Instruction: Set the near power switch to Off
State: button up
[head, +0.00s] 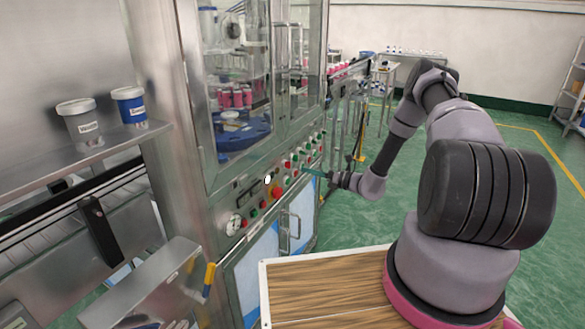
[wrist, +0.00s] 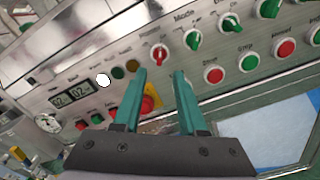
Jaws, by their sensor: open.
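The machine's control panel (head: 262,197) faces my arm in the head view. In the wrist view, a red rotary knob (wrist: 159,54) sits on the panel; it may be the near power switch, but its label is too blurred to read. Its pointer looks roughly upright in the picture. My gripper (wrist: 159,74) is open, with teal fingers apart and nothing between them. The fingertips point at the panel just below the red knob, with a gap that I cannot judge. In the head view my gripper (head: 318,173) is beside the panel's right part.
A red emergency button (wrist: 148,102) on a yellow plate is close to the left finger. Green knobs (wrist: 193,39) and red and green push buttons (wrist: 248,62) line the panel to the right. Green floor (head: 345,220) is clear.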

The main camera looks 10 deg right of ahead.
aim_at(288, 165)
jog(key=x, duration=0.7)
jog(key=shift+w+a, duration=0.2)
grip_shut()
